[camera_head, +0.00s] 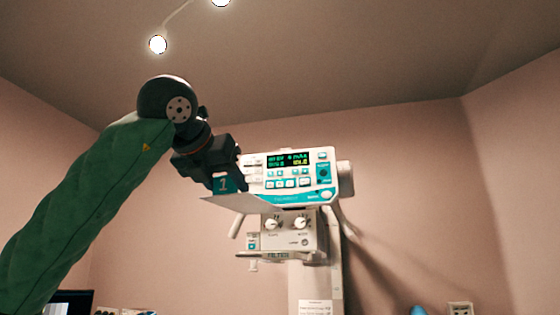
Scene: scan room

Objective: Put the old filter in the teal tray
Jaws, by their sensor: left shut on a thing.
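My left gripper (238,188) comes in from the left on the green-sleeved arm. It is shut on a thin, flat grey plate (230,203), which looks like the old filter. The plate is held roughly level in front of the lower left of the white and teal machine head; whether it touches the machine I cannot tell. Below is the machine's collimator box (286,234) with two knobs and a label that seems to read FILTER. The teal tray cannot be made out in this view. My right gripper is not in view.
The machine's control panel (290,172) with lit displays is directly behind and right of the gripper. A pale column (314,284) stands below it. A dark monitor (68,302) is at the lower left, a blue object (418,310) at the bottom edge. Open air lies left and above.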

